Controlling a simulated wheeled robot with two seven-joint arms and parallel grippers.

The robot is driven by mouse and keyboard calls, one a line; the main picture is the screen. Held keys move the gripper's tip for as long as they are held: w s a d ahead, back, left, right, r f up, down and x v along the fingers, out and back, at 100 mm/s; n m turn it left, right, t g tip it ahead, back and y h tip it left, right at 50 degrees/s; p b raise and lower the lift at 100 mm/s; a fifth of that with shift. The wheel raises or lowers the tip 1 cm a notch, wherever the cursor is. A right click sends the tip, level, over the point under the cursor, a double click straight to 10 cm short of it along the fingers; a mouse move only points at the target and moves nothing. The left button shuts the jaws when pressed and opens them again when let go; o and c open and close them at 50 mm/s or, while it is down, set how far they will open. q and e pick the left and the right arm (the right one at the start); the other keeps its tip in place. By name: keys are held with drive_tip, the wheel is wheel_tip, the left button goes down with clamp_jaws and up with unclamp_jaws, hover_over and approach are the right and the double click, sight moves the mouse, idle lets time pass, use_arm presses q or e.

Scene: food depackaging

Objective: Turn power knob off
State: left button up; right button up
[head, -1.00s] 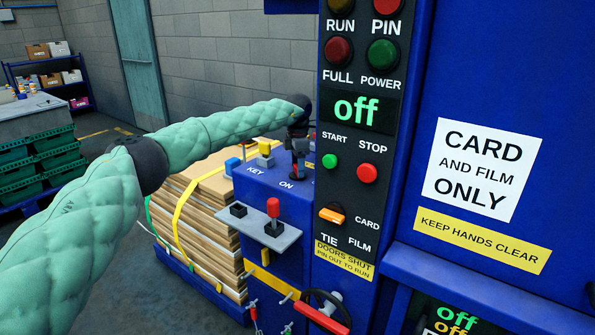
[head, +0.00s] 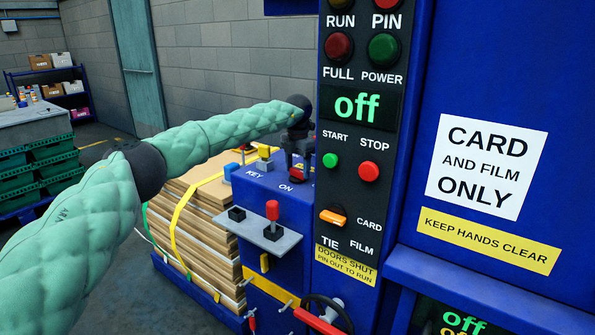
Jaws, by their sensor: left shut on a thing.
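My left gripper (head: 300,172) points down over the top of the blue control box (head: 262,195), beside the "ON" label. It is shut on the power knob there; the fingers hide most of the knob, and only small yellow and red bits show around them. The display (head: 357,105) on the dark panel reads "off" in green. The "POWER" lamp (head: 384,50) is green but looks dim. My right gripper is not in view.
The panel has a green start button (head: 330,160), a red stop button (head: 368,171) and an orange selector (head: 333,217). A red-topped lever (head: 272,212) stands on a grey plate. Strapped cardboard (head: 190,220) is stacked left of the box.

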use_arm(q)
drive_tip(key=shift+n, duration=0.5)
drive_tip(key=shift+r+n+b, duration=0.1)
drive_tip(key=shift+n+b, duration=0.35)
drive_tip(key=shift+n, duration=0.05)
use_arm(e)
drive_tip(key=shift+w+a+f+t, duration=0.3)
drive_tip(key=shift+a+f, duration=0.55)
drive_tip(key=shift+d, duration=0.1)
use_arm(q)
drive_tip(key=o, duration=1)
drive_tip(key=shift+w+d, duration=0.1)
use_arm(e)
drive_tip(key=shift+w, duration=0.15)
